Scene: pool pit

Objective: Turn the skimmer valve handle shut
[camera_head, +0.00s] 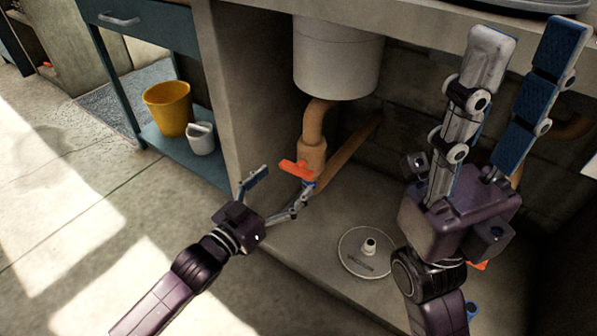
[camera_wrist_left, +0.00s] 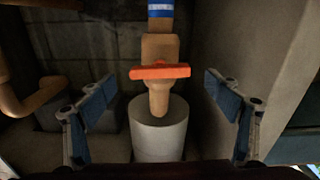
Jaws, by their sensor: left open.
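The orange valve handle (camera_head: 297,169) sits on a tan pipe (camera_head: 312,155) below a white canister (camera_head: 335,60) under the counter. My left gripper (camera_head: 283,182) is open at the handle, with one finger to each side. In the left wrist view the handle (camera_wrist_left: 160,72) lies across the pipe, between the open fingers (camera_wrist_left: 160,92) and apart from both. A blue and white band (camera_wrist_left: 160,10) shows on the pipe there. My right gripper (camera_head: 528,50) is raised at the right, close to the head camera, open and empty.
A white disc (camera_head: 352,262) with a knob lies on the cabinet floor. Another orange piece (camera_head: 479,265) and a blue piece (camera_head: 471,311) are partly hidden by my right arm. A yellow bucket (camera_head: 168,108) and white pail (camera_head: 202,140) stand on the blue shelf (camera_head: 185,160).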

